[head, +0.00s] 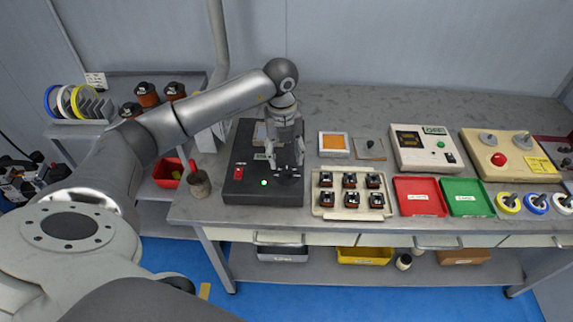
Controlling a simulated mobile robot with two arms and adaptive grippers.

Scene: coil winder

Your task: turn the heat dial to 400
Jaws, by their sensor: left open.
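A black control box (240,203) sits on the grey bench, with a red switch (238,173) at its left and a lit green light (264,182) near its front. My left gripper (286,168) points down over the right side of this box. It is open. The heat dial cannot be made out; the gripper covers the part of the box below it. I cannot tell whether the fingers touch anything there. The dial's reading is not legible. My right gripper is not in view.
A brown cup (199,184) stands left of the box. To the right are a cream tray (325,208) of small transformers, a red tray (432,183), a green tray (465,184) and a meter unit (411,160). The bench's back strip is clear.

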